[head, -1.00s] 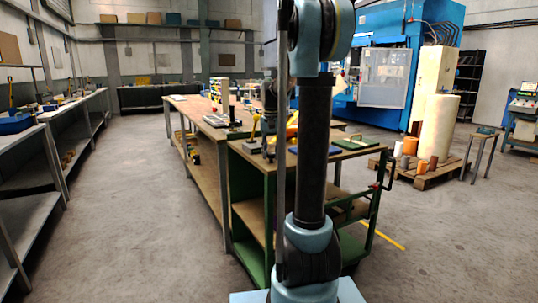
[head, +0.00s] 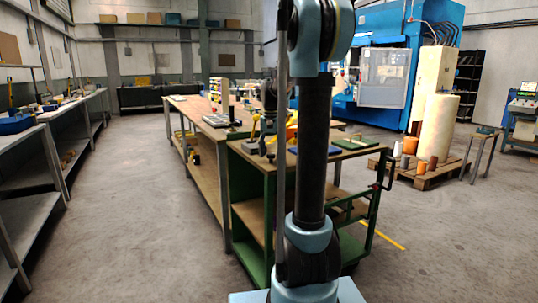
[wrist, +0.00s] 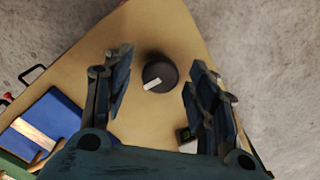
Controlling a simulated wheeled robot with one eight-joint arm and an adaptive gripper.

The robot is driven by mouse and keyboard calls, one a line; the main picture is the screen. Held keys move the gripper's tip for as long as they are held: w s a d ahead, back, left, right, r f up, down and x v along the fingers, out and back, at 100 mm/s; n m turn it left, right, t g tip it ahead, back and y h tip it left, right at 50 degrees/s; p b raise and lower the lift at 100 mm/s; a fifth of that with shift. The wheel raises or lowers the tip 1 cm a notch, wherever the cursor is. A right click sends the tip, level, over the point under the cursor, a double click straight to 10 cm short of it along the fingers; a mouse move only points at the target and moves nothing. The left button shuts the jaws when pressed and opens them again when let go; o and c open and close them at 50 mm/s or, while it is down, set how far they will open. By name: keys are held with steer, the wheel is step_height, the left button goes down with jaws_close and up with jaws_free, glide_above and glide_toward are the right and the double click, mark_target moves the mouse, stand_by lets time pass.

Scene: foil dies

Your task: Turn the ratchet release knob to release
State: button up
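The knob (wrist: 160,74) is a round black dial with a white pointer mark. In the wrist view it stands on a wooden top, and its mark points to the lower left. My gripper (wrist: 158,80) is open, one finger to the left of the knob and one to the right, with clear gaps between fingers and knob. I cannot tell its height above the knob.
A blue pad (wrist: 50,122) lies at left. The wooden top (wrist: 150,25) narrows to a corner, with floor beyond. In the head view a green cart (head: 250,205) stands against a long workbench (head: 205,165).

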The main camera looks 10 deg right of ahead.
steer(key=shift+r, duration=0.25)
step_height(320, 180, up, 11)
steer(key=shift+r, duration=0.2)
stand_by(0.3)
